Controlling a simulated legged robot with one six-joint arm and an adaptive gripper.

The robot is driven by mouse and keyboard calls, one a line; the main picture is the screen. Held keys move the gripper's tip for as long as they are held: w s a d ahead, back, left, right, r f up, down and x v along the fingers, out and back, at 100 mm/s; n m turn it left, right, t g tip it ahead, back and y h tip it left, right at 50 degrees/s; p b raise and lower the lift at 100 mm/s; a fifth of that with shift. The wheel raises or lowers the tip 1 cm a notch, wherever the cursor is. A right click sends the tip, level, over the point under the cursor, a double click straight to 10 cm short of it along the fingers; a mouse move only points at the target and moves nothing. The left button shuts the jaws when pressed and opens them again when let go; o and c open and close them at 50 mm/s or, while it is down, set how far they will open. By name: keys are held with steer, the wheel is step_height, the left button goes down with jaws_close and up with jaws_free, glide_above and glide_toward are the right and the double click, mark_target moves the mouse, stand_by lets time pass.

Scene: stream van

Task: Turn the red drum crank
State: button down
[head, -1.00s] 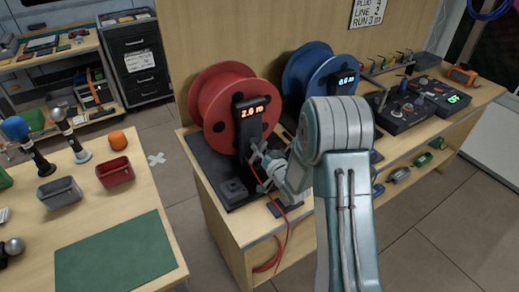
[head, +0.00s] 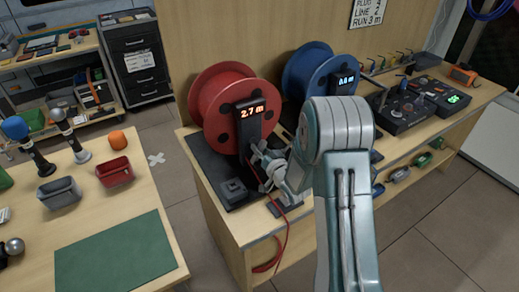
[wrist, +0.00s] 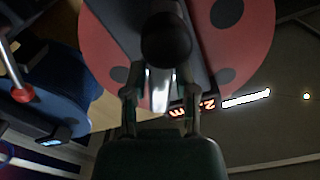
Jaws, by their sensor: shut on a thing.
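The red drum (head: 208,95) stands on the bench with a dark post in front, whose display (head: 252,112) reads 2.7 m. It also shows in the wrist view (wrist: 245,50). My gripper (head: 262,160) is at the lower front of the post, and my arm hides part of that area. In the wrist view my gripper (wrist: 160,95) has a finger on each side of a shiny metal crank part (wrist: 158,100), with a dark round knob (wrist: 166,40) just beyond. It is shut on the crank. The crank is mostly hidden in the head view.
A blue drum (head: 300,75) stands close behind on the right. A red cable (head: 287,235) hangs over the bench's front edge. A control box (head: 400,112) sits farther right. A separate table (head: 70,215) with bins is at the left, with open floor between.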

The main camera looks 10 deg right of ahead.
steer(key=shift+f+n, duration=0.2)
steer(key=shift+n, duration=0.1)
stand_by(0.9)
steer(key=c, duration=0.6)
jaws_free()
steer(key=shift+o, duration=0.2)
steer(key=shift+r, duration=0.1)
steer(key=shift+s+d, duration=0.1)
steer(key=v, duration=1.1)
steer(key=shift+s, duration=0.35)
steer(key=shift+d, duration=0.1)
